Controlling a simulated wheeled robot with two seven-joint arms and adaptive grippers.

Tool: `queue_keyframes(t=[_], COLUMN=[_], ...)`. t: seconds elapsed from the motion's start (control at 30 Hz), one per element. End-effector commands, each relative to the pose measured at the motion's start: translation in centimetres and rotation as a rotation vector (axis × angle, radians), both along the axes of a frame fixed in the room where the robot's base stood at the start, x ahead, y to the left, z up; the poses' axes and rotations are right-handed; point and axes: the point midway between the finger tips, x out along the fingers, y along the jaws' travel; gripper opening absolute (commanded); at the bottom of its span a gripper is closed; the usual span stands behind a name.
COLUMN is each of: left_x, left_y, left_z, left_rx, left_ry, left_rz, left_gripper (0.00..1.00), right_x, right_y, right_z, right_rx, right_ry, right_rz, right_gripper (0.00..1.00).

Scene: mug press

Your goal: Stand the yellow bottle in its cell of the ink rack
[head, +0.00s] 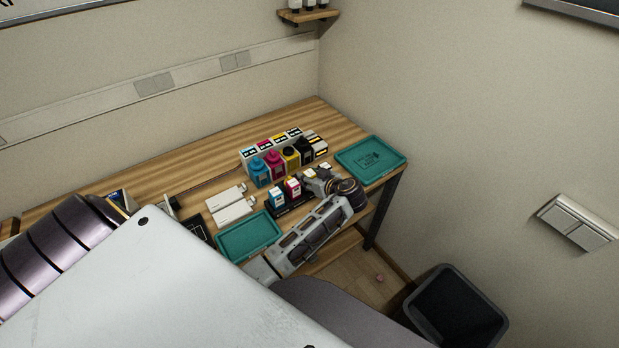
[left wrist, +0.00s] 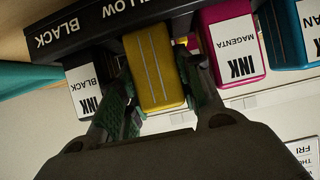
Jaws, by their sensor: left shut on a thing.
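The yellow bottle (left wrist: 155,72) is between the two fingers of my left gripper (left wrist: 158,98) in the left wrist view, and the gripper is shut on it. Its far end meets the dark lip of the ink rack (left wrist: 75,35) at the "YELLOW" marking; I cannot tell whether it is fully seated. In the head view the rack (head: 288,208) stands on the desk, partly hidden by my left gripper (head: 318,182). Magenta (left wrist: 232,45) and cyan (left wrist: 292,32) bottles stand to one side of the yellow one, and a black-ink bottle (left wrist: 87,97) to the other. My right gripper is not in view.
Several larger ink bottles (head: 273,165) stand in a row behind the rack, with boxes behind them. A teal tray (head: 249,236) lies left of my left arm and another (head: 372,158) at the right. White cartridges (head: 233,210) lie left of the rack. A bin (head: 455,308) stands on the floor.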

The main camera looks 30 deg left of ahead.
Motion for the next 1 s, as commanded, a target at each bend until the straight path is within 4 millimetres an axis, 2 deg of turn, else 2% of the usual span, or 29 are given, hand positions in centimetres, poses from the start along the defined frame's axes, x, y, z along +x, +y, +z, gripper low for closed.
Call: queue_keyframes(t=[0.47,0.5,0.53,1.0], left_x=[-0.01,-0.02,-0.02,-0.02], left_y=[0.04,0.03,0.03,0.04], left_z=[-0.59,-0.58,-0.56,-0.34], left_rx=[0.001,0.001,0.001,0.001], left_ry=[-0.001,0.0,0.0,0.0], left_rz=[0.0,0.0,0.0,0.0], left_gripper=[0.07,0.39,0.43,0.44], right_x=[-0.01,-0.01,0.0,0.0], right_y=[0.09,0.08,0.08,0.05], right_z=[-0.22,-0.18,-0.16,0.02], right_rx=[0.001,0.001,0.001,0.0], right_ry=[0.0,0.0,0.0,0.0], right_rz=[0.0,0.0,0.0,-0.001], right_gripper=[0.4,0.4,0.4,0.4])
